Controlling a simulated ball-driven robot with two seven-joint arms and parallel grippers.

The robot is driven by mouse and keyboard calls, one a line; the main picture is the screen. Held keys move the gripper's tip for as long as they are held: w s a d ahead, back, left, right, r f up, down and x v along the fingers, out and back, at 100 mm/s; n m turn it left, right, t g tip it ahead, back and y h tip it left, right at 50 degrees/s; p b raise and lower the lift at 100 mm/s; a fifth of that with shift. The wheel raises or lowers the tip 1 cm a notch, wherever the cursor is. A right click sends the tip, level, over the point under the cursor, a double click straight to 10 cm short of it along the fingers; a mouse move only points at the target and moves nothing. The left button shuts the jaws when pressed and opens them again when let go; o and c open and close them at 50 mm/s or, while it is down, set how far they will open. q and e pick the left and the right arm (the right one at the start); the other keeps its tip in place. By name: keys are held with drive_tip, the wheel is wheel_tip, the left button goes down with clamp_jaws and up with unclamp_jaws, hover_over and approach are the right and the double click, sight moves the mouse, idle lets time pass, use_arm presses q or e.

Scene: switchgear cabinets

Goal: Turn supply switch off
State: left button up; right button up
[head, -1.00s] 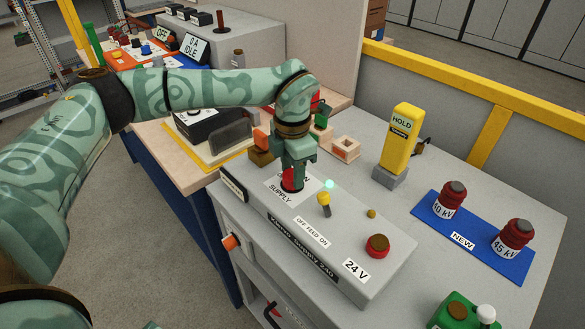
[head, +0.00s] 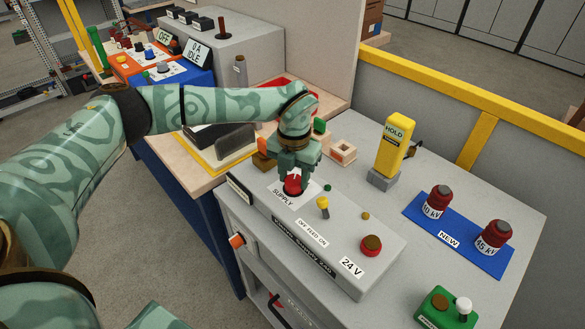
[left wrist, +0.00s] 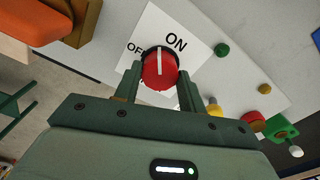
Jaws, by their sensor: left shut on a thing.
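The supply switch is a red round knob (head: 293,185) with a white pointer line, on a white SUPPLY label on top of the grey 24 V supply box (head: 335,262). My left gripper (head: 294,172) comes down over the knob and is shut on it. In the left wrist view the knob (left wrist: 160,72) sits between the two fingers of my left gripper (left wrist: 160,82). Its white line points up, between the words OFF and ON. A small green lamp (head: 327,188) beside the switch is dark. My right gripper is not in view.
On the same box are a yellow-tipped lever (head: 323,204) and a red button (head: 371,245). A yellow HOLD post (head: 394,147) stands behind. A blue mat (head: 470,252) with two red insulators lies right. A green box (head: 443,307) is at the front right.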

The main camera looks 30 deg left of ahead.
sight(294, 180)
use_arm(q)
drive_tip(key=n+p, duration=0.1)
drive_tip(key=n, duration=0.1)
drive_tip(key=n+p, duration=0.3)
drive_tip(key=shift+w+r+n, duration=0.1)
drive_tip(key=shift+r+n, duration=0.15)
drive_tip(key=shift+n, duration=0.05)
drive_tip(key=n+p, duration=0.3)
drive_tip(key=n, duration=0.2)
drive_tip(key=shift+f+p, duration=0.1)
drive_tip(key=shift+p, duration=0.2)
drive_tip(key=shift+n, duration=0.3)
drive_tip(key=o, duration=1)
drive_tip(key=shift+f, duration=0.1)
drive_tip(key=shift+c, duration=0.2)
wheel_tip(294, 180, up, 16)
drive_tip(key=shift+p, duration=0.4)
